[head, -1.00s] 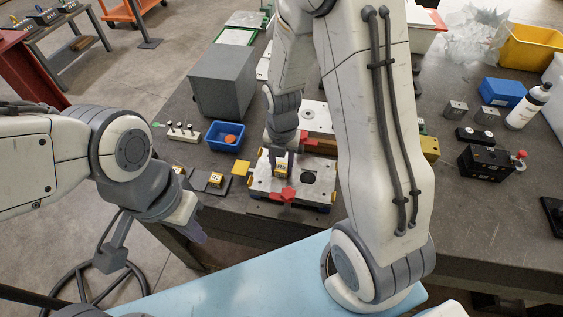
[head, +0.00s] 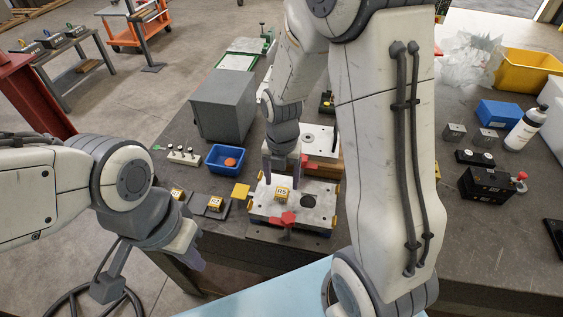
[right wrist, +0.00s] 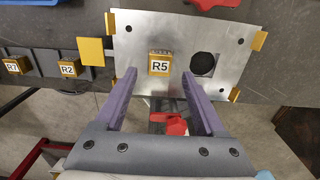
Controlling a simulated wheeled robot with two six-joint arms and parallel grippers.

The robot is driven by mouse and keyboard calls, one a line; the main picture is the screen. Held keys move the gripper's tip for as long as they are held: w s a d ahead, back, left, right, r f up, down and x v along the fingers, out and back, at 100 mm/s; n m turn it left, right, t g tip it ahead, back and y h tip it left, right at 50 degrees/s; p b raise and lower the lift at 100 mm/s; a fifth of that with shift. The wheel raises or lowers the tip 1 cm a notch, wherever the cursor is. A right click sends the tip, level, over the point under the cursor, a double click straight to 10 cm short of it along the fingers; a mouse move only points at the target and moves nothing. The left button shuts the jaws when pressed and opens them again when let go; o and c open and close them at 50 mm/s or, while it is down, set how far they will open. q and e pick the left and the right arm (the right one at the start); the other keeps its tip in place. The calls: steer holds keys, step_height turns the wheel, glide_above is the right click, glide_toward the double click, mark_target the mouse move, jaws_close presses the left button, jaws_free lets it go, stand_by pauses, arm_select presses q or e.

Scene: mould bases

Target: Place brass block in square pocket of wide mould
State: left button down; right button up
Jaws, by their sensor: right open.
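The brass block labelled R5 (head: 282,195) stands on the metal top plate of the wide mould (head: 315,208), label up. The block also shows in the right wrist view (right wrist: 159,63), left of the plate's dark round hole (right wrist: 205,64). Part of its side shows above the plate; the square pocket's edges are hidden, so I cannot tell how deep it sits. My right gripper (head: 283,172) is open. In the right wrist view its fingertips (right wrist: 159,77) lie either side of the block with gaps, holding nothing. My left gripper (head: 192,255) hangs off the table's left front; its jaws are unclear.
Blocks R2 (head: 215,203) and R7 (head: 177,193) sit on dark holders left of the mould, near a yellow plate (head: 241,190). A red clamp knob (head: 287,217) is at the mould's front. A blue bin (head: 225,158) and grey box (head: 222,105) stand behind left.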

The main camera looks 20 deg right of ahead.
mark_target(282, 191)
step_height(282, 191, up, 8)
steer(key=f, duration=0.1)
steer(key=s+a+r+m, duration=0.2)
steer(key=s+a+m, duration=0.4)
steer(key=s+m, duration=0.3)
steer(key=s+a+r+m+y, duration=0.1)
steer(key=s+a+r+m, duration=0.1)
steer(key=s+a+m, duration=0.4)
steer(key=s+m, duration=0.3)
steer(key=m, duration=0.4)
steer(key=shift+a, duration=0.25)
steer(key=shift+f+b, duration=0.75)
steer(key=shift+b, duration=0.1)
